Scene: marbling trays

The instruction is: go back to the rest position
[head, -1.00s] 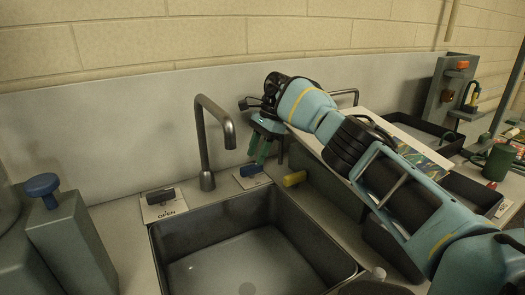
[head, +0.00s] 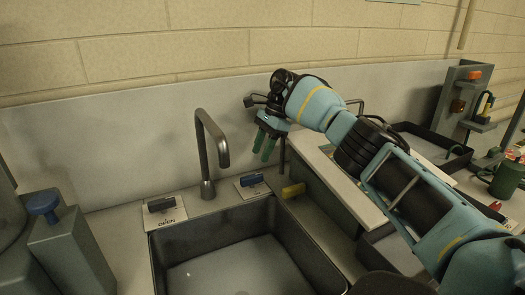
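My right gripper (head: 264,145) hangs above the counter behind the sink, to the right of the tap (head: 208,150). Its two green fingers point down with a gap between them, and nothing shows between them. My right arm comes in from the right. My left gripper is not in view.
The grey sink (head: 215,222) is at the front middle. A dark lever (head: 160,204) sits on a plate marked OPEN. A blue knob (head: 43,203) stands at left. A dark tray (head: 432,134) is at right.

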